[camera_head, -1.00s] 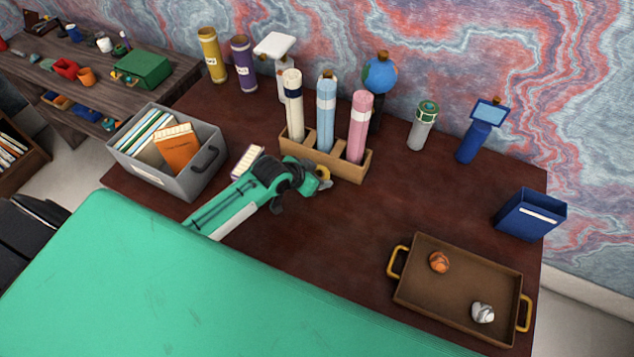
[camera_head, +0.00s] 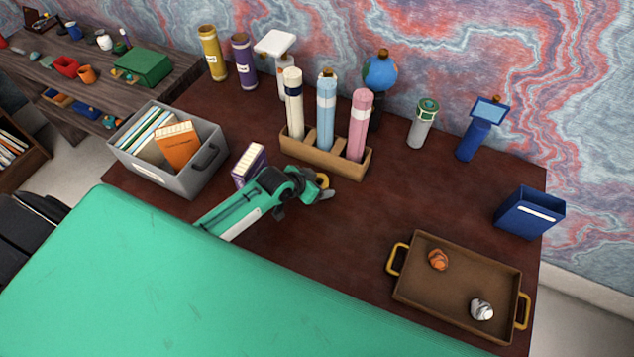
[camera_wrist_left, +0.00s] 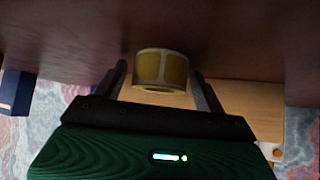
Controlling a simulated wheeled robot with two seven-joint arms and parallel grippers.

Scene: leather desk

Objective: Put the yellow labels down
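The roll of yellow labels (camera_wrist_left: 162,69) shows between the fingertips in the left wrist view, with narrow gaps beside it. In the head view the yellow labels (camera_head: 322,180) show as a small yellow patch, partly hidden by my left gripper (camera_head: 324,190), in front of the wooden holder. In the wrist view the two fingers of my left gripper (camera_wrist_left: 160,78) stand apart on either side of the roll, open. Whether the roll touches the desk is hard to tell. My right gripper is not in view.
The wooden holder (camera_head: 340,165) with several tubes is just behind my left gripper. A purple-and-white box (camera_head: 250,163) and a grey bin (camera_head: 190,180) are left. A brown tray (camera_head: 450,292) and blue box (camera_head: 530,213) are right. The desk between is clear.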

